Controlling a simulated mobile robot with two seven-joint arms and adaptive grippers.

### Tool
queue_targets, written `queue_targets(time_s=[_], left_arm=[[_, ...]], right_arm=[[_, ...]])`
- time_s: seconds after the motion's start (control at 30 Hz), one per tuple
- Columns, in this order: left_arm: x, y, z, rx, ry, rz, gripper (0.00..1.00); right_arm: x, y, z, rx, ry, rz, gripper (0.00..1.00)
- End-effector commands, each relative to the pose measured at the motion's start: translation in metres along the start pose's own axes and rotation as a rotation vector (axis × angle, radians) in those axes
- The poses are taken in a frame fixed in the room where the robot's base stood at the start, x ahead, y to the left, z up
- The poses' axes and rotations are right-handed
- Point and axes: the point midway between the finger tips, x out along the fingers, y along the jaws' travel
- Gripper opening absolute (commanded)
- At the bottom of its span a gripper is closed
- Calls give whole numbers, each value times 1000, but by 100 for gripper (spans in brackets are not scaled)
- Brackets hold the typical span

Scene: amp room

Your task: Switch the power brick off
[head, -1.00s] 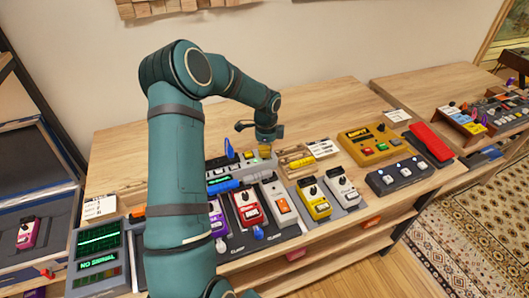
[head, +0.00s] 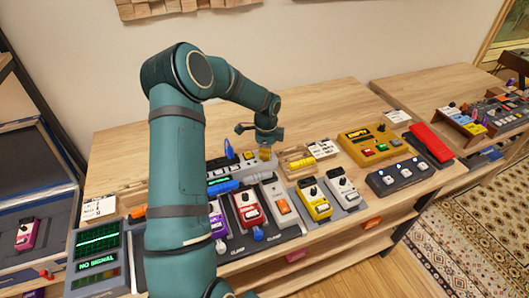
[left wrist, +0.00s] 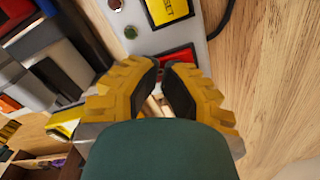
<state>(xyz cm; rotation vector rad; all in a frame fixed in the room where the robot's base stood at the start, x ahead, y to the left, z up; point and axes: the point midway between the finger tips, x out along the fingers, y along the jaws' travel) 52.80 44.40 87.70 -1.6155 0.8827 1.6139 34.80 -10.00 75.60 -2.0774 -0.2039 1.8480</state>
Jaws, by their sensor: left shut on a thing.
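The power brick (head: 222,174) is a long grey box on the table, with blue plugs along it. In the left wrist view its grey end (left wrist: 141,38) carries a yellow label, two round knobs and a red rocker switch (left wrist: 178,57). My left gripper (head: 264,155) is at the far right end of the brick. In the left wrist view its yellow, black-padded fingers (left wrist: 163,66) are close together at the red switch and shut on it. They hide part of the switch, so its position cannot be told. My right gripper is not in view.
A row of pedals, including a red one (head: 248,207) and a yellow one (head: 315,203), stands in front of the brick. A wooden tray (head: 298,161) and a yellow-brown amp unit (head: 371,145) are to the right. The table behind is clear.

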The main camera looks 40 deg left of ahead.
Motion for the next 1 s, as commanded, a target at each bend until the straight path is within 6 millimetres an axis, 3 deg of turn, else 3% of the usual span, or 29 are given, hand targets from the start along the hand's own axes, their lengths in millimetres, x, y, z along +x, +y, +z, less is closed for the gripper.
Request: queue_targets(time_s=[1.0], left_arm=[[-69, 0, 0, 0, 0, 1, 0]], right_arm=[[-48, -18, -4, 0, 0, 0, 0]])
